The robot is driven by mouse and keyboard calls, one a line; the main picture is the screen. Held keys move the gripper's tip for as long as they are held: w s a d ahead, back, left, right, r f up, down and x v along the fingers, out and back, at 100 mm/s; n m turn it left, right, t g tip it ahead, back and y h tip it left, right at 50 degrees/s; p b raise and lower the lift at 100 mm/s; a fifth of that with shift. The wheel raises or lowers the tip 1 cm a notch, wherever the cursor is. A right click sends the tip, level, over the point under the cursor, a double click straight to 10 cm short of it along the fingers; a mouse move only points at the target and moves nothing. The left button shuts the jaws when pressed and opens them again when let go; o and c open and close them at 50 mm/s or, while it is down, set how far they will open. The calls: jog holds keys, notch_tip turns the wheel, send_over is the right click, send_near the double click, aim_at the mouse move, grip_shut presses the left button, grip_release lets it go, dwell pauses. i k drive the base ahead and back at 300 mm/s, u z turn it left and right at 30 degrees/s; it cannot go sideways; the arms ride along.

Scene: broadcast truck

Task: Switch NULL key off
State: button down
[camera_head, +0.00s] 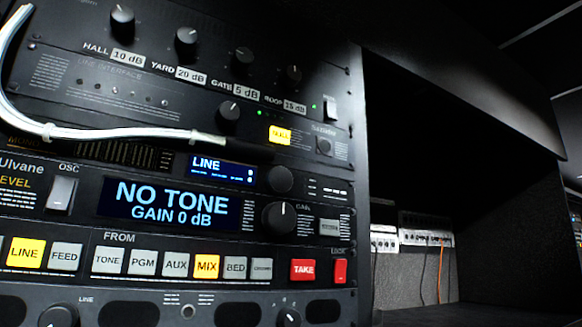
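The NULL key (280,134) is a small square key, lit yellow with dark lettering too small to read with certainty. It sits at the lower right of the black line interface panel (190,82) in the upper rack. A white cable (120,133) curves down from the upper left and runs right across the rack. Its dark end stops just below and left of the key, and I cannot tell whether it touches the panel. My gripper does not show in this view.
A display (172,205) reads "NO TONE GAIN 0 dB". Below it, the LINE key (26,252) and MIX key (207,266) are lit yellow. A red TAKE key (303,270) and red switch (340,271) sit right. A dark open bay lies right of the rack.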

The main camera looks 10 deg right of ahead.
aim_at(280, 136)
jog(key=z, duration=1.2)
jog(key=k, duration=0.95)
jog(key=u, duration=1.15)
jog(key=i, duration=1)
jog(key=z, duration=0.05)
